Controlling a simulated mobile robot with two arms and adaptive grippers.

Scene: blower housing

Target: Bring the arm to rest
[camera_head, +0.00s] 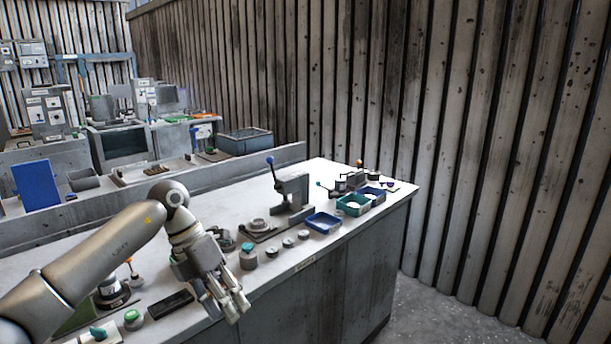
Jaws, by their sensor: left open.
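My left arm (95,258) comes in from the lower left and bends down at the wrist. My left gripper (232,305) hangs at the front edge of the workbench (238,222), fingers pointing down and toward the front. It is open, and no object shows between its fingers. Part of the bench top behind the arm is hidden. My right gripper does not show.
A lever press (292,192), a blue tray (322,222) and a green bin (353,205) stand on the bench. A green-topped jar (248,257) and a dark block (171,304) are near the gripper. Open floor (450,305) lies to the right.

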